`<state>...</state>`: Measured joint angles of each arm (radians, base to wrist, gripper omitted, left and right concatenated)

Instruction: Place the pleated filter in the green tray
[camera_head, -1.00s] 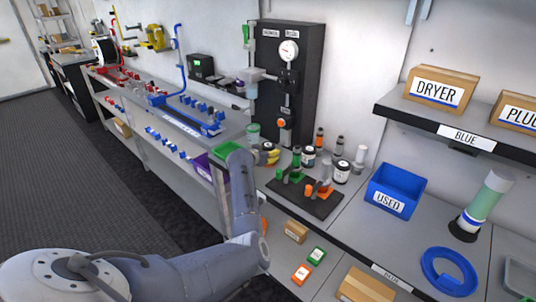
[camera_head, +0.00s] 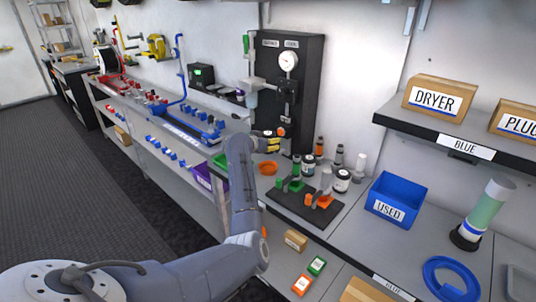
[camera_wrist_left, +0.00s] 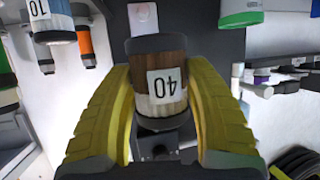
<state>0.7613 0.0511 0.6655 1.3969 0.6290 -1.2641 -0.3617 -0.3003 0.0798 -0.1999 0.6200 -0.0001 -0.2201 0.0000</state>
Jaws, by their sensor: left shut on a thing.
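My left gripper (camera_head: 271,142) is in front of the base of the black panel in the head view. In the left wrist view, its yellow fingers (camera_wrist_left: 160,95) are shut on the pleated filter (camera_wrist_left: 166,74), a brown ribbed cylinder with dark ends and a white label reading 40. In the head view I cannot make the filter out clearly. The green tray (camera_head: 220,160) shows only as a small strip behind my left arm, left of the gripper; my arm hides the rest. My right gripper is out of view.
An orange dish (camera_head: 268,168) lies just below the gripper. A black panel (camera_head: 290,85) with a gauge stands behind. A black board (camera_head: 302,204) with green and orange fittings, several bottles, and a blue USED bin (camera_head: 396,200) stand to the right. A purple bin (camera_head: 204,176) is at the left.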

